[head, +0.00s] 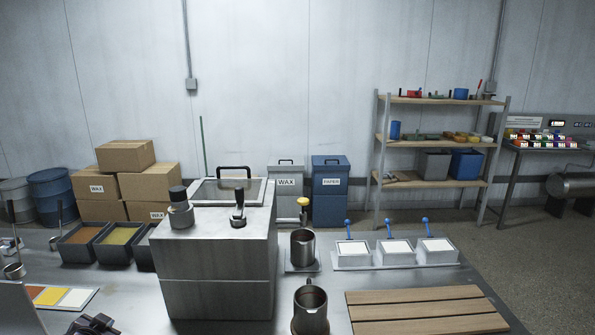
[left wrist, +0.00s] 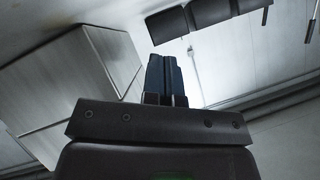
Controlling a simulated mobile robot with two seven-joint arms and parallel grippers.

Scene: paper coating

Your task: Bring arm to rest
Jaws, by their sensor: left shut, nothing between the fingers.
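My left gripper (head: 93,323) shows as a dark shape at the bottom left of the head view, low over the metal table and partly cut off by the frame edge. In the left wrist view my left gripper's fingers (left wrist: 165,62) are together with nothing between them. My right gripper is not in view.
A steel box unit (head: 217,262) stands right of the left gripper. Black bins (head: 77,252) and a colour card (head: 62,297) lie near it. Metal jugs (head: 310,312), white pads with blue handles (head: 396,252) and a slatted wooden board (head: 425,312) are farther right.

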